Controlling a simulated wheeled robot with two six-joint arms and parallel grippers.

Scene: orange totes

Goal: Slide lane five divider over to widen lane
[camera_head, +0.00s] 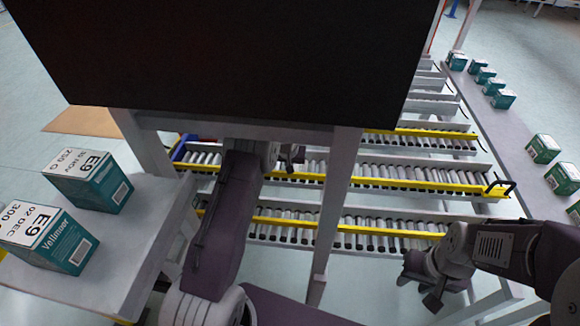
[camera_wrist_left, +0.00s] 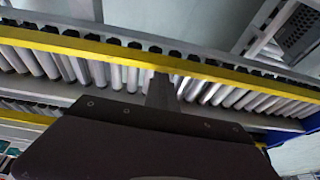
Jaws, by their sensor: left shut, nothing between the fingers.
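Yellow divider rails run across the roller lanes. My left gripper (camera_head: 290,158) is shut and empty, just at the far side of this rail in the head view. In the left wrist view, the shut fingers (camera_wrist_left: 161,90) reach a yellow divider (camera_wrist_left: 110,52) above rollers; I cannot tell whether they touch it. My right gripper (camera_head: 427,287) hangs in front of the near lane, holding nothing that I see; its jaws are unclear.
A nearer yellow divider (camera_head: 380,231) and a farther one (camera_head: 430,132) flank the middle one. A large black panel (camera_head: 240,60) hides the far lanes' left part. Teal-and-white boxes stand on the left table (camera_head: 140,240) and along the right-hand shelf (camera_head: 500,130).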

